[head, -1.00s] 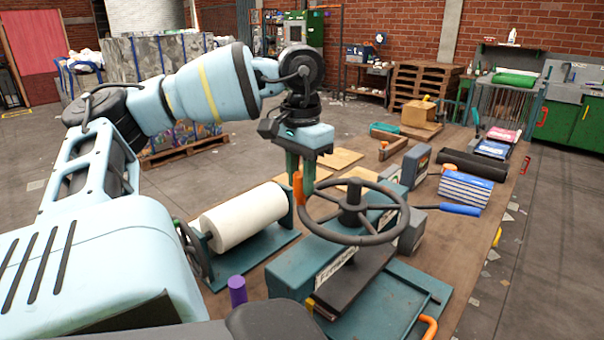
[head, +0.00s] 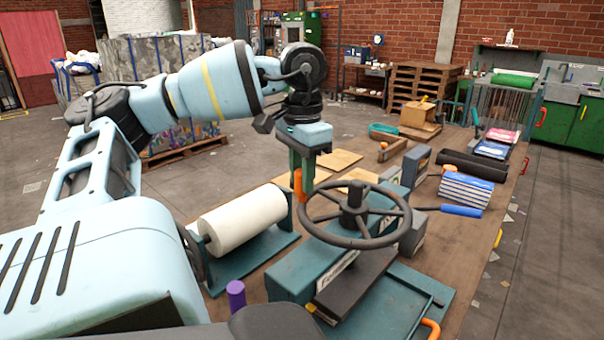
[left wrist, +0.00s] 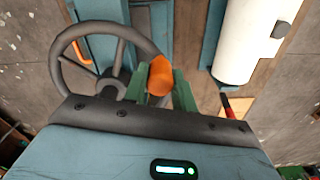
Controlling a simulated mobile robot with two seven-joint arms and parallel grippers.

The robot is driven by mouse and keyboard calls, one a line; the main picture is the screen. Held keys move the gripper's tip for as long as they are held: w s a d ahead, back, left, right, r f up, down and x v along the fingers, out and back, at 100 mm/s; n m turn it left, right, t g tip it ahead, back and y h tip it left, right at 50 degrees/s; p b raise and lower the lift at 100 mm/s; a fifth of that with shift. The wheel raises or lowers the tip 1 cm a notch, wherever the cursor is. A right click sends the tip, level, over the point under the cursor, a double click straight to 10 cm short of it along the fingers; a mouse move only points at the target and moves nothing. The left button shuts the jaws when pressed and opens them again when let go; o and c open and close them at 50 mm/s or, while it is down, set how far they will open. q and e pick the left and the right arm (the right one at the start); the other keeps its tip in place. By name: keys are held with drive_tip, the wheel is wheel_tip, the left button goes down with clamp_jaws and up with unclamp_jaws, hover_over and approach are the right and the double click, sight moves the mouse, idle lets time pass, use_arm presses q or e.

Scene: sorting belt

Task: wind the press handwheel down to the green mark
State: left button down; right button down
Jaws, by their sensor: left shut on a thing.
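The press handwheel (head: 388,238) is a dark spoked wheel lying flat above the teal press (head: 300,272). An orange handle (head: 299,186) stands at its far left rim. My left gripper (head: 302,178) points down from above and is shut on this orange handle. In the left wrist view the orange handle (left wrist: 160,76) sits between the green fingers, with the wheel (left wrist: 66,50) to their left. I cannot make out the green mark. My right gripper is not in view.
A white roll (head: 242,220) on a teal stand is left of the press. A blue-handled tool (head: 460,210), a stack of blue-and-white pads (head: 466,188) and a black roller (head: 470,165) lie to the right. A purple peg (head: 236,294) is near the front.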

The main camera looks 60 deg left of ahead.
use_arm(q)
drive_tip(key=c, duration=1.1)
unclamp_jaws()
drive_tip(key=shift+r, duration=0.1)
drive_tip(key=shift+r, duration=3.9)
